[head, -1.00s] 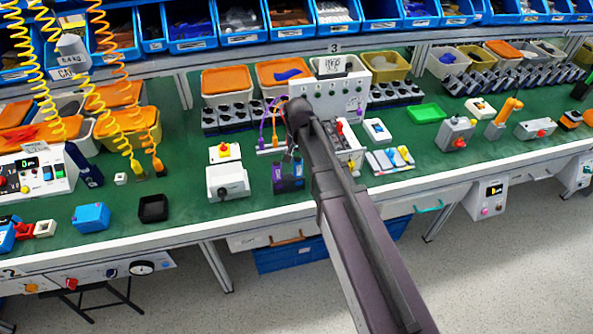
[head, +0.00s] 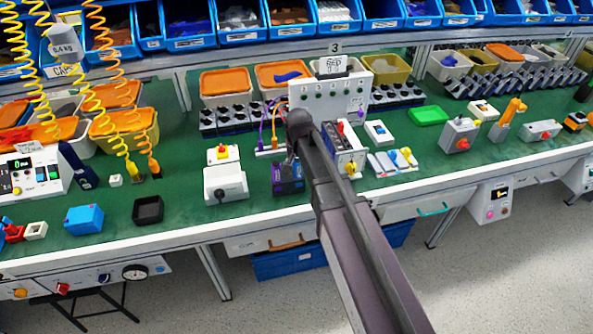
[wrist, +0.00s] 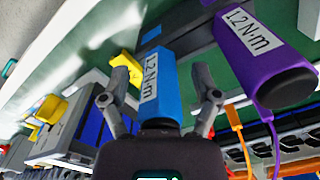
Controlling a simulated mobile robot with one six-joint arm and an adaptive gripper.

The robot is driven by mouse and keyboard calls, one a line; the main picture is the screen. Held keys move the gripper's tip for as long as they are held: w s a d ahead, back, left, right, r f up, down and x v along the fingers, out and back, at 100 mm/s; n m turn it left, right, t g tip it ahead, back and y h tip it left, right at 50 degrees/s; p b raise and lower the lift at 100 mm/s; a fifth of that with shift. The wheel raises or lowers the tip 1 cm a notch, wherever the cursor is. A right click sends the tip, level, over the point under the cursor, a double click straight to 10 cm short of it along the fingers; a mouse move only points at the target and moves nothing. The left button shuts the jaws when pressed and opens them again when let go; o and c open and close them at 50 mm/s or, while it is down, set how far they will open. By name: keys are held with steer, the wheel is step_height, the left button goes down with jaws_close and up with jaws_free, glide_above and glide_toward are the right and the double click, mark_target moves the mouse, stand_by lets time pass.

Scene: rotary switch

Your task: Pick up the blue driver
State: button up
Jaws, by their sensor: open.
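The blue driver (wrist: 158,82) has a white "1.2 N·m" label and stands in the middle of the wrist view. My gripper (wrist: 160,76) is open, with one finger on each side of the blue driver. I cannot tell whether either finger touches it. The driver's near end lies close to my gripper's palm. In the head view my arm covers my gripper, and I cannot make out the blue driver there with certainty.
A purple driver (wrist: 268,60) with a similar label stands close to the right of my gripper. A white box with a dark knob (head: 226,184) stands on the green bench (head: 180,205). A white numbered panel (head: 328,92) rises behind my arm.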

jaws_close()
stand_by(0.3)
steer(key=shift+r, duration=0.1)
step_height(320, 180, up, 10)
steer(key=p, duration=1)
stand_by(0.7)
steer(key=c, duration=0.6)
jaws_free()
steer(key=shift+c, duration=0.2)
jaws_close()
